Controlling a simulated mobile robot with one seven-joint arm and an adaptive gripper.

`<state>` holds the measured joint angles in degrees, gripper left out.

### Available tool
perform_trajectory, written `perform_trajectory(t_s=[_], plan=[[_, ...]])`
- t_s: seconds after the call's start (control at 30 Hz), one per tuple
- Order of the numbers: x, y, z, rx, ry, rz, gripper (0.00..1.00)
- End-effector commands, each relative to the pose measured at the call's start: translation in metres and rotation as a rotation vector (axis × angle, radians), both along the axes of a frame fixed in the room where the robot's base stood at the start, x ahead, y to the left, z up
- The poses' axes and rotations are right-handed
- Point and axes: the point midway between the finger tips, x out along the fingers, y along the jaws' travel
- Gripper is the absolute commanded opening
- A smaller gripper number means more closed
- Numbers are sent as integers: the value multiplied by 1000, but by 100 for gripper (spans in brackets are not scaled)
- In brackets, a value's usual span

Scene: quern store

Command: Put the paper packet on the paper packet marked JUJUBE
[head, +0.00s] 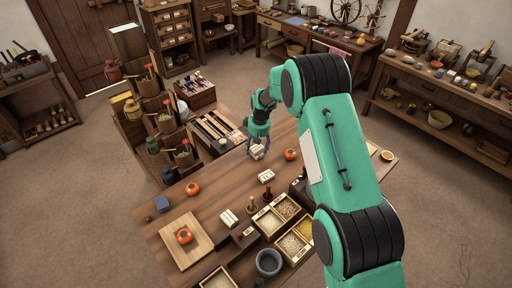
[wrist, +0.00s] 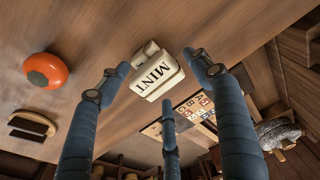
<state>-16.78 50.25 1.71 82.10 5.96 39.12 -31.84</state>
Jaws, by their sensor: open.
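A cream paper packet marked MINT (wrist: 157,76) lies on the wooden table, between the spread fingers of my gripper (wrist: 158,68) in the wrist view. In the head view my gripper (head: 257,143) is low over the far part of the table, at this white packet (head: 258,153). The gripper is open, and I cannot tell whether a finger touches the packet. Two more pale packets lie on the table, one nearer the middle (head: 266,176) and one further front (head: 229,219). Their lettering is too small to read, so I cannot tell which is marked JUJUBE.
An orange-red fruit (head: 290,154) sits right of my gripper; it also shows in the wrist view (wrist: 46,71). Another fruit (head: 193,189) and a board (head: 181,254) lie left. Divided grain boxes (head: 276,231) and a dark mortar (head: 269,263) stand in front.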

Motion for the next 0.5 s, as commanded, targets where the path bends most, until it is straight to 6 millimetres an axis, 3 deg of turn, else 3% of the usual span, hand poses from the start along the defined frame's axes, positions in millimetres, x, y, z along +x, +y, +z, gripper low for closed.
perform_trajectory(t_s=[0.27, 0.5], plan=[[-1, -2, 23, 0, -1, 0, 64], [-5, -6, 60, 1, -2, 0, 64]])
